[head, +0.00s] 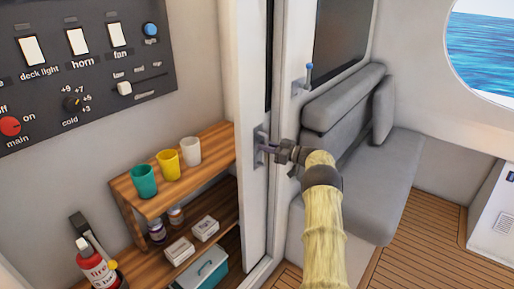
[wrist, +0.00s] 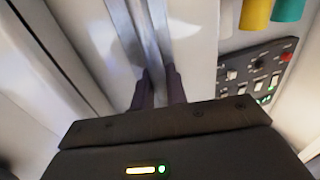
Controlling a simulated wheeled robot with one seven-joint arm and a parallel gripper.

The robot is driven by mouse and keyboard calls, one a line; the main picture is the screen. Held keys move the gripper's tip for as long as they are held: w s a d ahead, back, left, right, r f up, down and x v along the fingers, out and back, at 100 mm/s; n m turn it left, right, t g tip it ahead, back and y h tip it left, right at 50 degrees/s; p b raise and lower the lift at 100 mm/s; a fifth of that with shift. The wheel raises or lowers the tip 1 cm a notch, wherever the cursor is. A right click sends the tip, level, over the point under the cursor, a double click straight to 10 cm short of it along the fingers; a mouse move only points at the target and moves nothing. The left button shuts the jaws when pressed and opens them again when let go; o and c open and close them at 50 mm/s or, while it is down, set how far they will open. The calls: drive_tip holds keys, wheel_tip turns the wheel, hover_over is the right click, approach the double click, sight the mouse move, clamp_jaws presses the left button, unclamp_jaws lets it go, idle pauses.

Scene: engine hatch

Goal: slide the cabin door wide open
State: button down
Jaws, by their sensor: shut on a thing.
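The cabin door (head: 253,200) is a white upright panel right of the wooden shelves in the head view. Its metal handle (head: 260,136) sits at mid-height on the door. My gripper (head: 268,149) reaches the handle from the right and is shut on it. In the wrist view the two dark fingers (wrist: 160,88) stand on either side of the pale handle bar (wrist: 147,40), with the white door face (wrist: 190,45) behind. The finger contact is partly hidden in the head view by the gripper body.
A wooden shelf (head: 205,150) with green, yellow and white cups stands left of the door. A switch panel (head: 85,60) is on the wall above. A grey bench (head: 375,190) is to the right, with clear wooden floor (head: 430,235) beside it. A fire extinguisher (head: 97,268) is lower left.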

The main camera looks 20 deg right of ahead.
drive_tip(key=shift+w+r, duration=0.1)
drive_tip(key=shift+w, duration=0.05)
drive_tip(key=c, duration=1.5)
unclamp_jaws()
drive_tip(key=shift+d, duration=0.1)
drive_tip(key=shift+d, duration=0.1)
drive_tip(key=shift+s+d, duration=0.15)
drive_tip(key=shift+s, duration=0.05)
drive_tip(key=b+v, duration=0.2)
drive_tip(key=v, duration=1.4)
drive_tip(key=shift+s+d, duration=0.25)
drive_tip(key=shift+s, duration=0.05)
